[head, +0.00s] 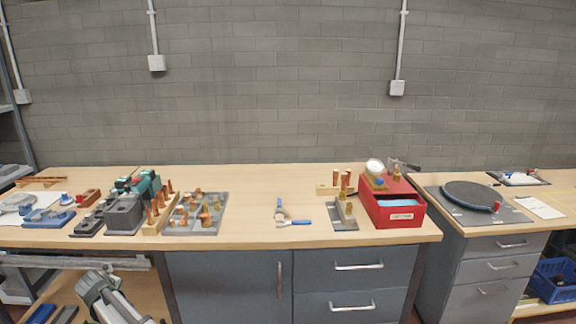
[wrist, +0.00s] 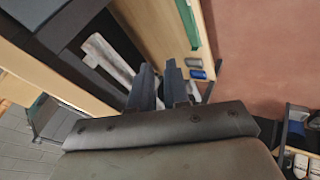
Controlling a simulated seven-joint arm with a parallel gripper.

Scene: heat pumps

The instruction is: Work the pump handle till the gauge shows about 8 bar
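The red pump box (head: 398,212) stands at the right end of the middle bench, with a pale blue opening and a label on its front. A round white gauge (head: 375,167) sits on top; its needle is too small to read. A dark pump handle (head: 403,165) lies across the top right of the box, beside brass fittings. My gripper (wrist: 160,68) shows in the wrist view with two dark fingers slightly apart and nothing seen between them. It is away from the pump, which I cannot make out in the wrist view. My pale arm shows at the lower left of the head view.
A grey plate (head: 342,216) with brass parts and a wooden block with copper tubes (head: 336,187) stand just left of the box. Blue-handled pliers (head: 288,219) lie mid-bench. A round dark disc (head: 470,196) sits on the right bench. The bench around the pliers is clear.

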